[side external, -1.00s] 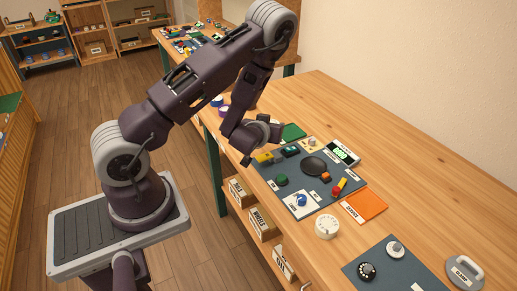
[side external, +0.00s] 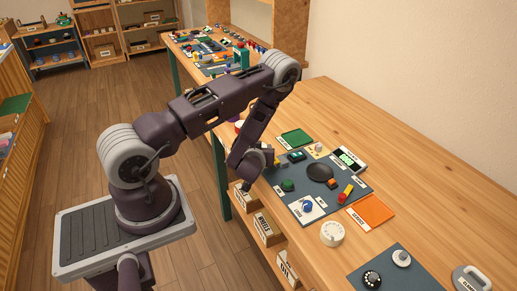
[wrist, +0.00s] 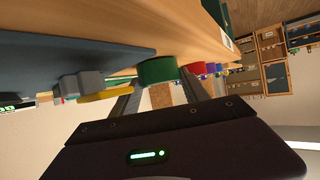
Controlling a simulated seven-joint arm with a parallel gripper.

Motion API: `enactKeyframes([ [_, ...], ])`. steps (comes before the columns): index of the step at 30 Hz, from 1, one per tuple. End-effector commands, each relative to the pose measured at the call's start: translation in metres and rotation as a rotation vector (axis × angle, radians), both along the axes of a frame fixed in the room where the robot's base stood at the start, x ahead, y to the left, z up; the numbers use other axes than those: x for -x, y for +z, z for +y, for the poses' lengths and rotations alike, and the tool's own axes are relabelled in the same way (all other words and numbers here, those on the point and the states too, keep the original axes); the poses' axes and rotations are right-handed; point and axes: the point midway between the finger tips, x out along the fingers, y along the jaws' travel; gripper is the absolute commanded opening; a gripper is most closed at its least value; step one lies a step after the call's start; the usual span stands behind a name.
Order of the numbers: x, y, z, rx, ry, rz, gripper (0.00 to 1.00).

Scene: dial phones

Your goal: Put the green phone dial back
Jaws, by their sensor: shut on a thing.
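My gripper (side external: 247,187) is low at the table's front edge, left of the dark mat. In the wrist view its two fingers (wrist: 163,86) are apart, with a round green piece (wrist: 157,70) between their tips. I take it to be the green dial, held in the shut jaws. Its lower side and contact with the fingers are hard to see. No phone body can be told for sure.
The dark mat (side external: 270,179) holds a green knob (side external: 288,185), a black disc (side external: 320,172) and small blocks. A green tray (side external: 296,137) lies behind and an orange pad (side external: 372,210) to the right. A white dial (side external: 332,233) stands in front. The table's right rear is clear.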

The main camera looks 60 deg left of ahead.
Motion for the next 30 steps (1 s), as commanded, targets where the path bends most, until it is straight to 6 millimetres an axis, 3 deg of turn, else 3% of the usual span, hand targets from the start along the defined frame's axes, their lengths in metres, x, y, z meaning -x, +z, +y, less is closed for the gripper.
enactKeyframes([
  [2, 0.0, -0.002, 0.0, -0.001, 0.0, 0.0, 0.0],
  [3, 0.0, -0.003, 0.0, 0.0, 0.0, 0.001, 0.55],
  [6, 0.0, -0.002, 0.0, 0.0, 0.0, 0.0, 0.74],
  [16, 0.0, 0.0, 0.0, 0.0, 0.0, 0.0, 0.75],
  [19, 0.005, 0.005, -0.009, -0.001, -0.004, 0.003, 0.75],
  [22, 0.015, 0.014, -0.025, 0.001, -0.006, 0.004, 0.75],
  [25, 0.014, 0.043, -0.023, -0.002, -0.001, -0.004, 0.75],
  [30, 0.014, 0.048, -0.025, 0.0, -0.021, 0.011, 0.75],
])
